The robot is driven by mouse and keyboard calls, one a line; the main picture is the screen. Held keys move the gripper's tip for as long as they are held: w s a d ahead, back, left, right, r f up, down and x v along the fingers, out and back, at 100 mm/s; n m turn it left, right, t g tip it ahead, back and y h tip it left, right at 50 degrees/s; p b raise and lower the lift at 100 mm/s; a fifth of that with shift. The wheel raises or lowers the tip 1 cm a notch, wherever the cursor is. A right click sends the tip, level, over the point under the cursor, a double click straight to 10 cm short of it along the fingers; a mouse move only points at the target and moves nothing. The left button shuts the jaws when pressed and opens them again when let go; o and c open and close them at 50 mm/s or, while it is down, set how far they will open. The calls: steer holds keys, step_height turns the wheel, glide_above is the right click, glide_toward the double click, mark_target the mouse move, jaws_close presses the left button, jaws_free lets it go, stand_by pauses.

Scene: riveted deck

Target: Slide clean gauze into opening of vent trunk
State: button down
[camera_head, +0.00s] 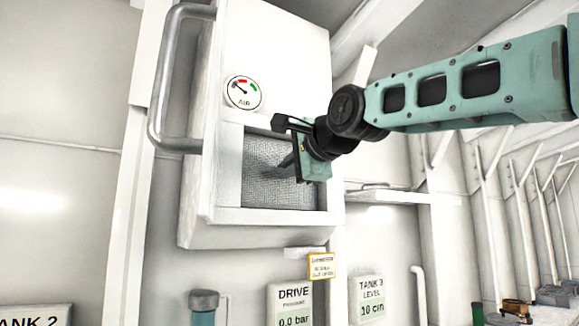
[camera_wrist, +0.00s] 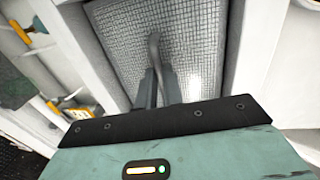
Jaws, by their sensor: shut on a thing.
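The vent trunk (camera_head: 275,60) is a white wall box with a round AIR gauge (camera_head: 243,93). Its framed opening (camera_head: 229,165) faces me, low on the front. A grey woven gauze panel (camera_head: 258,152) fills most of the view inside this frame. It also shows in the wrist view (camera_wrist: 205,30), between white frame sides. My gripper (camera_head: 284,164) reaches in from the right, in front of the gauze. In the wrist view, its two dark fingers (camera_wrist: 158,80) are shut on a slim grey grip at the gauze's middle. Whether the gauze is fully seated cannot be told.
A bent pipe handle (camera_head: 157,80) stands out left of the trunk. A small shelf (camera_head: 390,196) is on the right. Below are an orange-edged tag (camera_head: 321,267), DRIVE and TANK 3 plates, and a grey-capped post (camera_head: 204,300).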

steer(key=c, duration=1.5)
jaws_free()
steer(key=shift+o, duration=0.2)
steer(key=f+b+v, duration=0.1)
steer(key=b+v, duration=0.4)
steer(key=v, duration=0.3)
steer(key=shift+s+d+f, duration=0.2)
steer(key=shift+s+d, duration=0.1)
steer(key=shift+s, duration=0.15)
